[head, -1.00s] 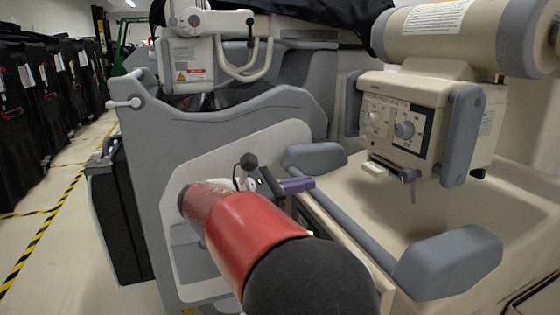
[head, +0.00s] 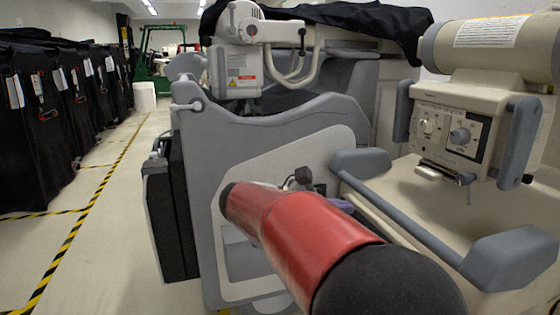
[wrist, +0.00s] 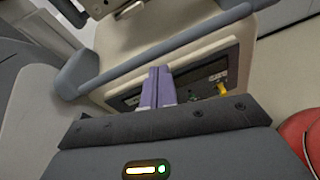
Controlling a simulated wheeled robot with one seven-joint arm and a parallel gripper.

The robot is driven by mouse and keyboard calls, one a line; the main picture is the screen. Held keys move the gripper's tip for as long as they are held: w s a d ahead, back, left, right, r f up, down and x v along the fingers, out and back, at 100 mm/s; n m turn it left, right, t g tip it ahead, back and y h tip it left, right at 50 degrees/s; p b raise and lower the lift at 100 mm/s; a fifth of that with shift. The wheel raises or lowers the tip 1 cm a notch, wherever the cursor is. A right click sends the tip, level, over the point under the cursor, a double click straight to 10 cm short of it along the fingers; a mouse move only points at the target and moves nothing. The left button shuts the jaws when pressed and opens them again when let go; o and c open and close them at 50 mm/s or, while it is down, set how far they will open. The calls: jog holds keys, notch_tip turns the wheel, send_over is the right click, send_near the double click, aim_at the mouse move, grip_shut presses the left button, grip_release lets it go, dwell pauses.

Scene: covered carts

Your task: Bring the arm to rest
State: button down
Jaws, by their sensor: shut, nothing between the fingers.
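My arm reaches forward in the head view, with its red link covering the lower middle of the picture. My gripper (wrist: 157,86) shows in the wrist view as two purple fingers lying side by side, shut and empty. In the head view only a small purple part of it shows behind the red link; the rest is hidden. The fingers point at a dark recessed panel (wrist: 205,75) with a beige frame on the machine. I cannot tell whether they touch it.
A grey and beige machine (head: 270,125) stands close ahead, with a padded grey handle (head: 420,225) and a control box (head: 450,130) at right. Black covered carts (head: 35,130) line the left. Open floor (head: 110,200) with yellow-black tape lies between them.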

jog(key=s+d+f+m+g+y, duration=0.1)
jog(key=s+d+f+m+y, duration=0.3)
jog(key=s, duration=0.2)
jog(key=s+d+f+m+g+y, duration=0.1)
jog(key=s+d+f+m+y, duration=0.25)
jog(key=s+d, duration=0.2)
jog(key=s+a+f+m+t+y, duration=0.1)
jog(key=s+a+f+m+y, duration=0.1)
jog(key=s+m, duration=0.3)
jog(key=s+a+f+m+t+y+p, duration=0.1)
jog(key=s+a+m+y, duration=0.3)
jog(key=s, duration=0.4)
jog(key=shift+a+f+m+t+y, duration=0.15)
jog(key=shift+f+m+t+y, duration=0.6)
jog(key=shift+m, duration=0.3)
